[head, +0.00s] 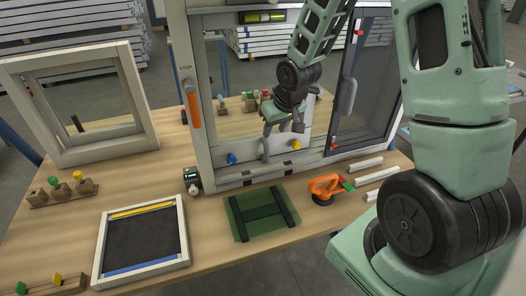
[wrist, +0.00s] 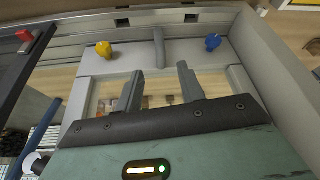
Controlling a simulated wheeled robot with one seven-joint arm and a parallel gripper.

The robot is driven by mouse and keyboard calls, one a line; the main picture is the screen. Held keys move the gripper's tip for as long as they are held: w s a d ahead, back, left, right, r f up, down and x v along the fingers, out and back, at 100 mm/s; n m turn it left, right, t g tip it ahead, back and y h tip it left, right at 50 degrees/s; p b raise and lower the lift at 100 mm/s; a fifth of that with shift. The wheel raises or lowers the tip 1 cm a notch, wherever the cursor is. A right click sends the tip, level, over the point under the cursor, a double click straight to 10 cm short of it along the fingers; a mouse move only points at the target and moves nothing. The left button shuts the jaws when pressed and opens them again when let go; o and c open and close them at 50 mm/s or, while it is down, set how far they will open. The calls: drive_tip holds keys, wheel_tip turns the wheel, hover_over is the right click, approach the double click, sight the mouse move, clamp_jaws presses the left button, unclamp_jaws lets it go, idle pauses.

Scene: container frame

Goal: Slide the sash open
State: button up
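A tall pale window frame (head: 201,130) stands on the bench. Its lower pale rail (head: 280,153) bears a grey upright handle (head: 264,150) between a blue knob (head: 231,158) and a yellow knob (head: 297,145). A dark panel (head: 364,95) with a long grey handle (head: 348,96) fills the frame's right side. Which part is the sash I cannot tell for sure. My gripper (head: 284,130) is open and empty in front of the lower rail. In the wrist view, the grey handle (wrist: 159,47) lies beyond and between my parted fingertips (wrist: 160,72), apart from them.
An orange strip (head: 193,109) is on the left post. A green mat (head: 262,214), an orange tool (head: 325,188) and white bars (head: 366,165) lie in front.

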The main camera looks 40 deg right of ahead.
sight(267, 149)
drive_tip(key=p+x, duration=0.1)
drive_tip(key=x, duration=1.3)
drive_tip(key=shift+f, duration=0.15)
